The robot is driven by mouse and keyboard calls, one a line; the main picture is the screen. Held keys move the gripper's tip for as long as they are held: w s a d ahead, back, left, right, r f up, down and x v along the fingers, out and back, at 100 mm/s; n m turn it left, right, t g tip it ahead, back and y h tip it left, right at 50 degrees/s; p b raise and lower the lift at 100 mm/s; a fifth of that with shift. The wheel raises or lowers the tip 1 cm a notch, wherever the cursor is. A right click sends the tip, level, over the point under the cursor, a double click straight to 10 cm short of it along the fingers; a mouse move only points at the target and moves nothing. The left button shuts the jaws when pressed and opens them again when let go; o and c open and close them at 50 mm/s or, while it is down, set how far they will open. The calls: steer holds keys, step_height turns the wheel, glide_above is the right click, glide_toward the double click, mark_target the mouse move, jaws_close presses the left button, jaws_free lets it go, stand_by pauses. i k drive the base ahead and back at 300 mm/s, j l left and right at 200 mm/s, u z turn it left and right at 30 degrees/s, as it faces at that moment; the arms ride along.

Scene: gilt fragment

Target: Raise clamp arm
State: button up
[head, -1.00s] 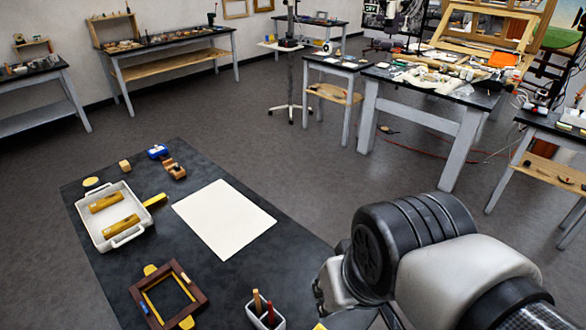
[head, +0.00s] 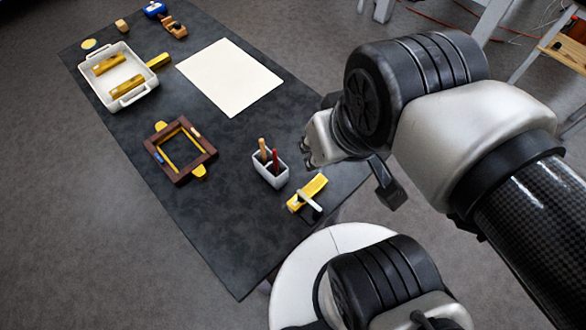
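A small yellow device (head: 307,192), which looks like the clamp, sits near the right front edge of the dark table (head: 235,240). A pale bar lies across it, running down to the right over a black part. Whether this bar is the clamp arm, and whether it is raised, is too small to tell. My gripper (head: 388,186) shows only as a dark part below my wrist, to the right of the yellow device and apart from it in the picture. Its fingertips are mostly hidden, and nothing is visibly held.
A white cup (head: 270,172) with two upright handles stands just left of the yellow device. A brown frame (head: 158,152) with yellow tabs lies farther left. A white tray (head: 139,95), a cream sheet (head: 230,78) and small blocks lie farther back. The table's front left is bare.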

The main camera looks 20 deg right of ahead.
mark_target(302, 197)
steer(key=k+l+u, duration=0.1)
steer(key=l+u, duration=0.15)
steer(key=u, duration=0.2)
steer(key=k+l+u, duration=0.15)
steer(key=u, duration=0.3)
steer(key=k+l+u, duration=0.15)
steer(key=l+u, duration=0.15)
steer(key=u, duration=0.15)
